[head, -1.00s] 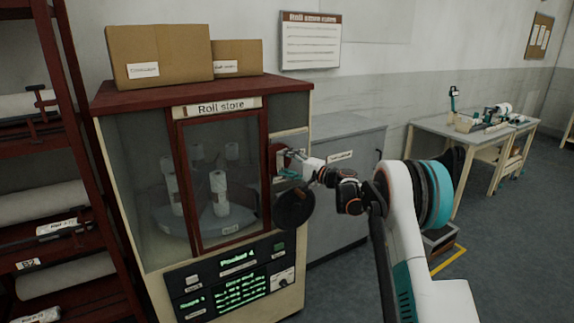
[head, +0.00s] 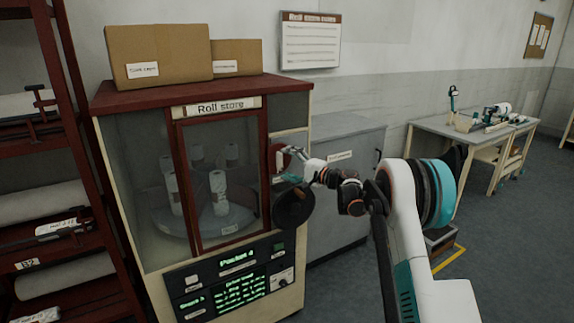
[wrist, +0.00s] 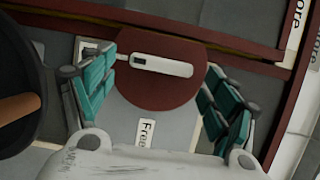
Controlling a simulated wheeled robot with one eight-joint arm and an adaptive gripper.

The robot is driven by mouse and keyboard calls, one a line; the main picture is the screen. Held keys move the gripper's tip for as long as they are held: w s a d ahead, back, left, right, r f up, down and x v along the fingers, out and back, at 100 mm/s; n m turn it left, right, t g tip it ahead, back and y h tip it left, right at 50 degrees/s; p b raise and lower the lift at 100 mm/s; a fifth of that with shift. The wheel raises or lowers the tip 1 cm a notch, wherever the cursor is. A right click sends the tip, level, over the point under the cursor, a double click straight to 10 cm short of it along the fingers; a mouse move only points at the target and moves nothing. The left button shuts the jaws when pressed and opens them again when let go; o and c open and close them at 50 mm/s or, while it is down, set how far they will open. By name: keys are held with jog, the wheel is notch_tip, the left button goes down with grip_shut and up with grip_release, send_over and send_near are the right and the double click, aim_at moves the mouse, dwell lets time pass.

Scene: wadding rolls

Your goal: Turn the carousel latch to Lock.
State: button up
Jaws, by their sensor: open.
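The carousel latch is a dark red disc (wrist: 150,85) with a pale bar handle (wrist: 165,67), on the right of the Roll store cabinet (head: 240,115). In the wrist view the bar lies nearly level across the disc. A "Free" label (wrist: 147,132) shows below the disc; I see no readable Lock label. In the head view the disc (head: 274,158) is partly hidden by my gripper (head: 288,168). In the wrist view my gripper (wrist: 160,68) is open, its teal fingers on either side of the disc and bar, with visible gaps to the bar.
A dark round knob or wheel (head: 293,207) sits just below the latch; its dark rim and an orange-brown grip (wrist: 18,108) show at the wrist view's left. The glass door (head: 215,180) is left of the latch. A grey cabinet (head: 345,180) stands to the right.

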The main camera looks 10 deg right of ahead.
jog(key=v, duration=1.1)
jog(key=shift+s+d, duration=0.1)
jog(key=shift+s, duration=0.05)
